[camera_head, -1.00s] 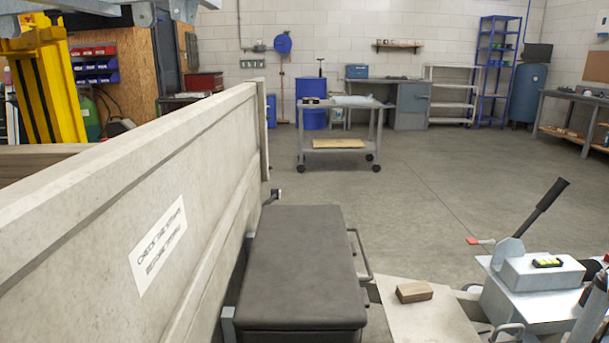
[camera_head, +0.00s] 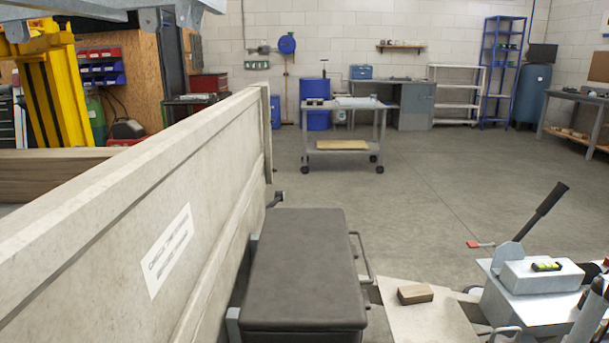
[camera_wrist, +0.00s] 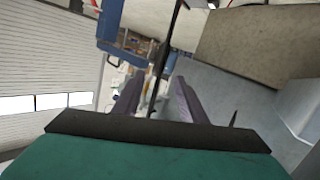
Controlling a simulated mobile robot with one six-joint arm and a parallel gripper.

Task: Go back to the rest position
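My gripper (camera_wrist: 157,82) shows in the wrist view with its two dark fingers apart. I see nothing held between them. The wrist view is tilted, with a pale slatted wall on its left and grey surfaces on its right. In the head view I cannot make out the gripper. The trailer's pale side wall (camera_head: 120,215) runs along the left and carries a white label (camera_head: 167,251).
A small wooden block (camera_head: 415,294) lies on a pale board (camera_head: 430,322). A metal housing with a black-gripped lever (camera_head: 540,212) stands at the right. A grey cart (camera_head: 345,104) stands farther back. The floor (camera_head: 450,185) between is open.

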